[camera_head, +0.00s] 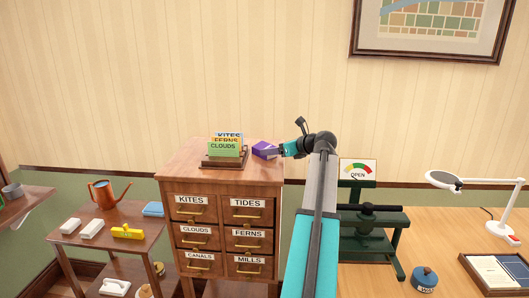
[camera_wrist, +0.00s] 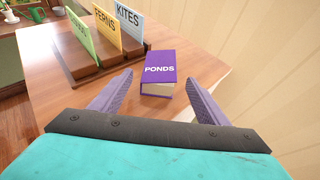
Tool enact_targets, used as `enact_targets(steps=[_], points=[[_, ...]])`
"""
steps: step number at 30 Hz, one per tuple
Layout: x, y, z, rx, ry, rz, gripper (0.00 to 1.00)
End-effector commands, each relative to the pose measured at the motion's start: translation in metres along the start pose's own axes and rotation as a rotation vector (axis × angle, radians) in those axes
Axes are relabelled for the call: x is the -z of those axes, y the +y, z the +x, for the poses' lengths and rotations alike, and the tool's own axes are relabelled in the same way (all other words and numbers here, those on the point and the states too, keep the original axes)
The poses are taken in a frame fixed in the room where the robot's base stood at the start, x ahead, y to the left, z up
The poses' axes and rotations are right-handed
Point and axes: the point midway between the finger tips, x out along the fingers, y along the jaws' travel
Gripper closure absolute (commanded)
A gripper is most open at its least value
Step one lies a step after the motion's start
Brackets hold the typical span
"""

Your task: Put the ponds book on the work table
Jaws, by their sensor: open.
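The purple ponds book (camera_head: 265,149) lies on top of the wooden card cabinet, near its right side. In the wrist view the ponds book (camera_wrist: 158,74) shows its PONDS label and lies just ahead of my fingers. My gripper (camera_wrist: 152,98) is open, with one finger on each side of the book's near end and nothing held. In the head view my gripper (camera_head: 280,150) is at the book's right side. The wooden work table (camera_head: 450,252) stands at the right.
A card holder (camera_head: 224,163) with KITES, FERNS and CLOUDS cards stands left of the book on the cabinet (camera_head: 222,215). A green press (camera_head: 375,235), a white lamp (camera_head: 470,183), a blue round object (camera_head: 425,277) and a tray (camera_head: 495,272) occupy the work table. Its middle has bare room.

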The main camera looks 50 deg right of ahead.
Motion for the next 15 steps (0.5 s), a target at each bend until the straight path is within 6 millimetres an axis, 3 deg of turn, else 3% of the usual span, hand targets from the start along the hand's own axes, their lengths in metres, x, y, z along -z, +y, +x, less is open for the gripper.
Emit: enact_targets(steps=[15], points=[[-0.0009, 0.0001, 0.0092, -0.001, 0.001, 0.001, 0.31]])
